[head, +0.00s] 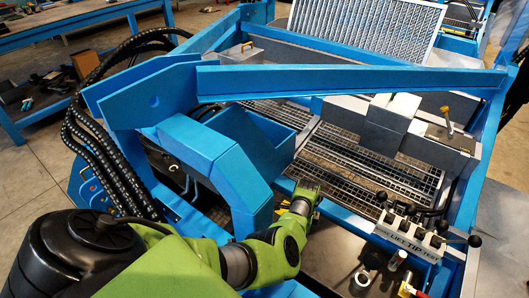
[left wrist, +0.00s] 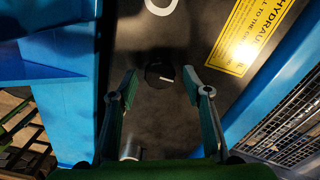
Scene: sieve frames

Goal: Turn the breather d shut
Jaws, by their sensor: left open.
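In the head view my left gripper (head: 306,190) is beside the blue frame, and the knob cannot be made out there. My right gripper is not in view.
A yellow hydraulic label (left wrist: 245,35) is on the panel, right of the knob. A blue beam (left wrist: 65,90) stands close on the left. In the head view a blue arched guard (head: 215,160) is near my arm, and a lever block (head: 410,238) is to the right.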

